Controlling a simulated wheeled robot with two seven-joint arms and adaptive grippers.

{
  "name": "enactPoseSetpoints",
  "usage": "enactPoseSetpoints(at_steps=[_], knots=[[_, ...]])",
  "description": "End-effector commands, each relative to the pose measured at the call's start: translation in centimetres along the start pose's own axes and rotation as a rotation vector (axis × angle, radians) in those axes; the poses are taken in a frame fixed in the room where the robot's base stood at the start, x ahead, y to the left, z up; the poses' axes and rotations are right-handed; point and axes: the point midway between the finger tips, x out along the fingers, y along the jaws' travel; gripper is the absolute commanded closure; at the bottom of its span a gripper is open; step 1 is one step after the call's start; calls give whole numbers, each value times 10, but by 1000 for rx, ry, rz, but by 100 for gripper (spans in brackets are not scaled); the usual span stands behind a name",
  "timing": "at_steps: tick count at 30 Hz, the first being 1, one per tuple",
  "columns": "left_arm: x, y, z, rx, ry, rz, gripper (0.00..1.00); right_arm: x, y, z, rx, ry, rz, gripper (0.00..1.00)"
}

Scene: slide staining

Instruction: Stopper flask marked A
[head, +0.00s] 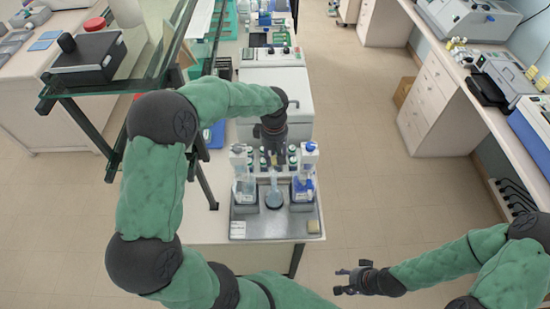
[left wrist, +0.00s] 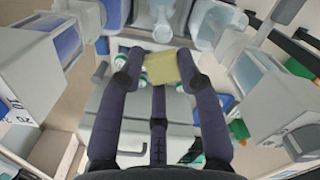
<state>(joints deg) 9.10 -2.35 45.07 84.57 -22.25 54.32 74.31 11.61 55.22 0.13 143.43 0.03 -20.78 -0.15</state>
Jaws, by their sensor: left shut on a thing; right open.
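My left gripper (head: 272,163) is over the back of the grey tray (head: 275,229), pointing down. In the left wrist view its fingers (left wrist: 160,75) are shut on a pale yellow stopper (left wrist: 162,68). A clear round-bottomed flask (head: 274,198) stands in the middle of the tray, just in front of and below the gripper. Any letter on it is too small to read. A second tan block, perhaps another stopper (head: 313,226), lies at the tray's front right corner. My right gripper (head: 355,279) is open and empty, off the table's front right.
Bottles in grey holders stand left (head: 243,188) and right (head: 304,186) of the flask, close to the gripper. Several small green-capped bottles stand behind. A white card (head: 238,229) lies front left on the tray. A white machine (head: 276,90) stands behind; a glass shelf (head: 130,55) is at left.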

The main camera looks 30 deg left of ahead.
Motion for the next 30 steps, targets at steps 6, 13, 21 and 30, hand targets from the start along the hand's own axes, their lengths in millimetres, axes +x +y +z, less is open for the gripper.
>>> enactPoseSetpoints(at_steps=[6,13,21,30], knots=[[12,0,0,1,0,0,78,7,2,0,0,-1,0,48],[31,0,-1,1,0,-2,78,17,6,0,0,0,0,48],[51,1,-2,2,1,0,78,30,11,-1,0,0,0,48],[54,1,-3,2,1,0,78,32,11,-1,0,0,0,48]])
